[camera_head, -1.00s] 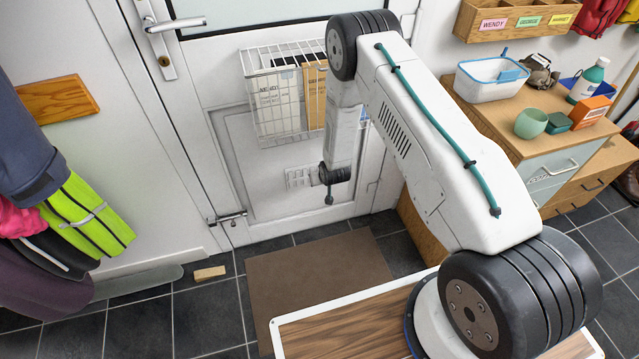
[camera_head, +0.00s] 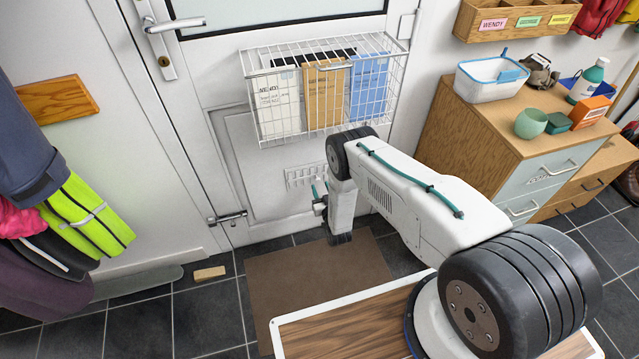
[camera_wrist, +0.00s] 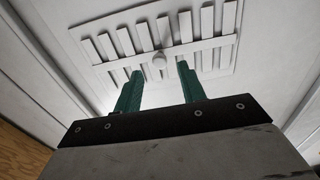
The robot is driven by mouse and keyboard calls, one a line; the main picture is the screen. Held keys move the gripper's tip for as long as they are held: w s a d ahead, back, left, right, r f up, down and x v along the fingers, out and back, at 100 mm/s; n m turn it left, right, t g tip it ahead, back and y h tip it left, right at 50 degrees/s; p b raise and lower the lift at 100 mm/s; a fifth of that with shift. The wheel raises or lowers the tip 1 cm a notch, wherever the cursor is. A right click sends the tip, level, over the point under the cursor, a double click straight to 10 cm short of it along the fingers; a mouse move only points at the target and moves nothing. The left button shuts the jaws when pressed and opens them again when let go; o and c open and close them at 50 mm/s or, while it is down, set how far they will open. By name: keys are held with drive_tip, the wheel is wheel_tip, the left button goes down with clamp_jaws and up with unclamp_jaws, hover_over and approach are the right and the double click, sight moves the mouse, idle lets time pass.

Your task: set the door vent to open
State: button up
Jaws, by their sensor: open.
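The door vent (camera_head: 296,178) is a white slatted plate low on the white door. The wrist view shows the vent (camera_wrist: 105,45) close up, with upright slats, a horizontal bar across them and a small round knob (camera_wrist: 159,60) near the middle. Narrow grey strips show between the slats; I cannot tell whether they are openings. My gripper (camera_wrist: 158,72) is open, its two green fingers pointing at the vent, with the knob between their tips in the picture. They look apart from the knob. In the head view my gripper (camera_head: 318,192) is just in front of the vent, partly covering its right end.
A wire basket (camera_head: 252,95) with papers hangs on the door above the vent. A door bolt (camera_head: 228,217) is at lower left. A brown mat (camera_head: 300,270) lies on the floor below. A wooden cabinet (camera_head: 470,130) stands at right.

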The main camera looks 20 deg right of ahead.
sight(318, 181)
drive_tip(key=shift+w, duration=1.75)
drive_tip(key=shift+c, duration=0.2)
clamp_jaws()
drive_tip(key=shift+a, duration=1)
drive_tip(key=shift+o, duration=0.2)
unclamp_jaws()
drive_tip(key=shift+a, duration=0.15)
drive_tip(key=s, duration=0.7)
drive_tip(key=shift+s, duration=0.4)
